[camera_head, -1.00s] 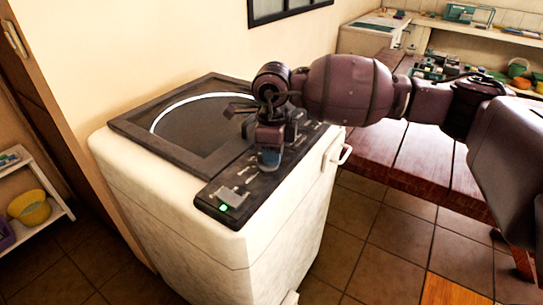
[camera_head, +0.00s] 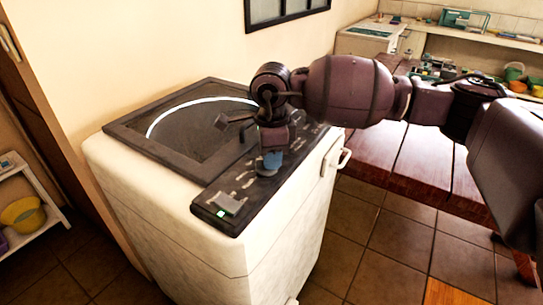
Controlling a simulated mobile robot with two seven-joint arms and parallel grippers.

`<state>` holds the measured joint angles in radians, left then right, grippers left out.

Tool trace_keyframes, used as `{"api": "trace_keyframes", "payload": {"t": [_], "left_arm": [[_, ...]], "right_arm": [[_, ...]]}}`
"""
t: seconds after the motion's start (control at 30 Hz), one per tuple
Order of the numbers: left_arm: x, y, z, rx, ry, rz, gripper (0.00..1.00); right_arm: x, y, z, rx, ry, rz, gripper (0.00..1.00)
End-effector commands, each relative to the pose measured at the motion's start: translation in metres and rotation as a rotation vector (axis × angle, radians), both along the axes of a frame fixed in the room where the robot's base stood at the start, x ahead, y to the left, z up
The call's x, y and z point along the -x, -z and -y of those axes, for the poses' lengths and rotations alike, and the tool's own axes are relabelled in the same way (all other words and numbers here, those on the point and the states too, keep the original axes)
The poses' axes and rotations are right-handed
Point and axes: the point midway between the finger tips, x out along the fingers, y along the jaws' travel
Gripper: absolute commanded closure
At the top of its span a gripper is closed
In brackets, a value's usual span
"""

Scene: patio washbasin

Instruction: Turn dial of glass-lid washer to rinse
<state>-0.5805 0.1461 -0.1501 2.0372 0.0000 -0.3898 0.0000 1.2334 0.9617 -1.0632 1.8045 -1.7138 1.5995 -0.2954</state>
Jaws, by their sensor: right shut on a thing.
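The white washer (camera_head: 180,230) with a dark-framed glass lid (camera_head: 195,130) stands in the middle of the head view. Its black control panel (camera_head: 240,188) runs along the front edge of the top, with a green light (camera_head: 221,213) at the near end. My right gripper (camera_head: 270,160) points down onto this panel and is shut on a small blue-grey dial (camera_head: 271,161). The gripper hides most of the dial, and I cannot read its setting. My left gripper is not in view.
A reddish wooden table (camera_head: 400,165) stands right of the washer, under my right arm. A white shelf (camera_head: 28,200) with a yellow bowl (camera_head: 23,214) is at the left. Tiled floor is clear in front.

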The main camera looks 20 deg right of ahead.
Motion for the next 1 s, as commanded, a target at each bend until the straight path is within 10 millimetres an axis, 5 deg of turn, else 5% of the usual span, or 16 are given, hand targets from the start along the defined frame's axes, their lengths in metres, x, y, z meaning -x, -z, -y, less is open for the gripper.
{"api": "trace_keyframes", "payload": {"t": [0.13, 0.17, 0.3, 0.67, 1.0], "left_arm": [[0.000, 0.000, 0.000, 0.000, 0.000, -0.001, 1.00], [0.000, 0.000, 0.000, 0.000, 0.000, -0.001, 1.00], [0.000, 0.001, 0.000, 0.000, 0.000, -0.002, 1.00], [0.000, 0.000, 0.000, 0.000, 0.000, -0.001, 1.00], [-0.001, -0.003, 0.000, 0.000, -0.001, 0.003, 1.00]], "right_arm": [[0.000, -0.001, 0.000, -0.002, 0.001, 0.002, 1.00], [0.000, -0.001, 0.000, -0.002, 0.001, 0.002, 0.80], [0.000, -0.001, 0.000, -0.001, 0.001, 0.002, 0.58], [0.000, -0.005, 0.000, -0.001, 0.002, 0.002, 0.58], [0.000, -0.060, 0.000, -0.001, 0.001, 0.006, 0.58]]}}
